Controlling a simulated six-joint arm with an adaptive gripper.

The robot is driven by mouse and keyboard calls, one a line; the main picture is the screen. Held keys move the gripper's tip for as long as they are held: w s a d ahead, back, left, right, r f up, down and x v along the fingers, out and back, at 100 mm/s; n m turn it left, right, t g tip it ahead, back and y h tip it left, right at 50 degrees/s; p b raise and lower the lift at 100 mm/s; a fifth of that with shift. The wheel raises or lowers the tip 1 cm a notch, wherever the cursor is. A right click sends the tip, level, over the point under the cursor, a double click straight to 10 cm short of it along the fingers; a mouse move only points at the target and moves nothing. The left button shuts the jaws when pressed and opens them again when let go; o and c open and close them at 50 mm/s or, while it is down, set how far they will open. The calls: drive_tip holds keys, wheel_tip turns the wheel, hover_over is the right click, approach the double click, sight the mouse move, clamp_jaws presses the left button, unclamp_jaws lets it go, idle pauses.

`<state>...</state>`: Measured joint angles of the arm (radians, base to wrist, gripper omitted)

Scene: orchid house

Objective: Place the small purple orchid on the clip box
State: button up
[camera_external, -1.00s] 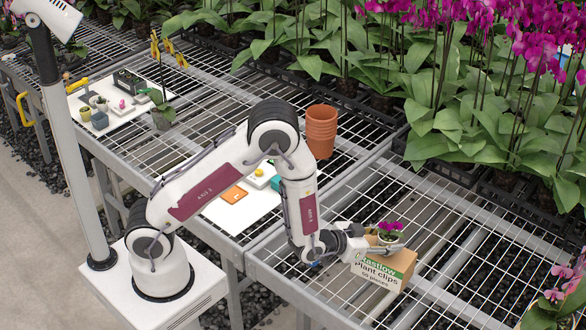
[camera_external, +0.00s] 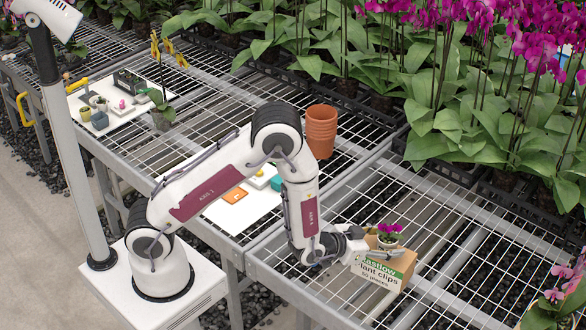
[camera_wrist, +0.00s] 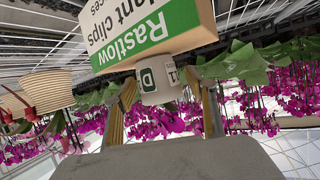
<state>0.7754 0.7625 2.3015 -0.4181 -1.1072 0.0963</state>
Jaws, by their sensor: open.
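The small purple orchid (camera_external: 389,235) stands upright in a white pot on top of the clip box (camera_external: 384,271), a cardboard box with a green and white label. In the wrist view, which is upside down, the clip box (camera_wrist: 150,30) fills the top and the white pot (camera_wrist: 158,80) with dark markings meets it. My gripper (camera_external: 371,247) is open at the left side of the pot. In the wrist view my gripper (camera_wrist: 168,95) shows its two fingers apart, to either side of the pot, with gaps between them and it.
Tall orchids (camera_external: 460,120) line the back right. Bare mesh (camera_external: 470,255) lies right of the box.

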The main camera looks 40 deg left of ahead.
sight(376, 239)
drive_tip(key=shift+s+r, duration=0.1)
drive_tip(key=shift+r, duration=0.1)
drive_tip(key=shift+v, duration=3.7)
drive_tip(key=shift+a, duration=0.1)
drive_tip(key=shift+w+a+r, duration=0.2)
drive_tip(key=shift+w+r, duration=0.1)
drive_tip(key=s+a+r+n+g+y, duration=0.1)
drive_tip(key=s+a+r+n+g, duration=0.2)
drive_tip(key=a+r, duration=1.05)
drive_tip(key=s+a+r+n+g+y, duration=0.1)
drive_tip(key=s+a+r+g+y, duration=0.1)
drive_tip(key=s+a, duration=0.6)
drive_tip(key=s+a+r+n+g+y, duration=0.1)
drive_tip(key=s+a+r, duration=0.3)
drive_tip(key=s+a, duration=0.5)
drive_tip(key=shift+s+a+g+y, duration=0.3)
drive_tip(key=shift+a+g+y, duration=0.1)
drive_tip(key=shift+a+g, duration=0.1)
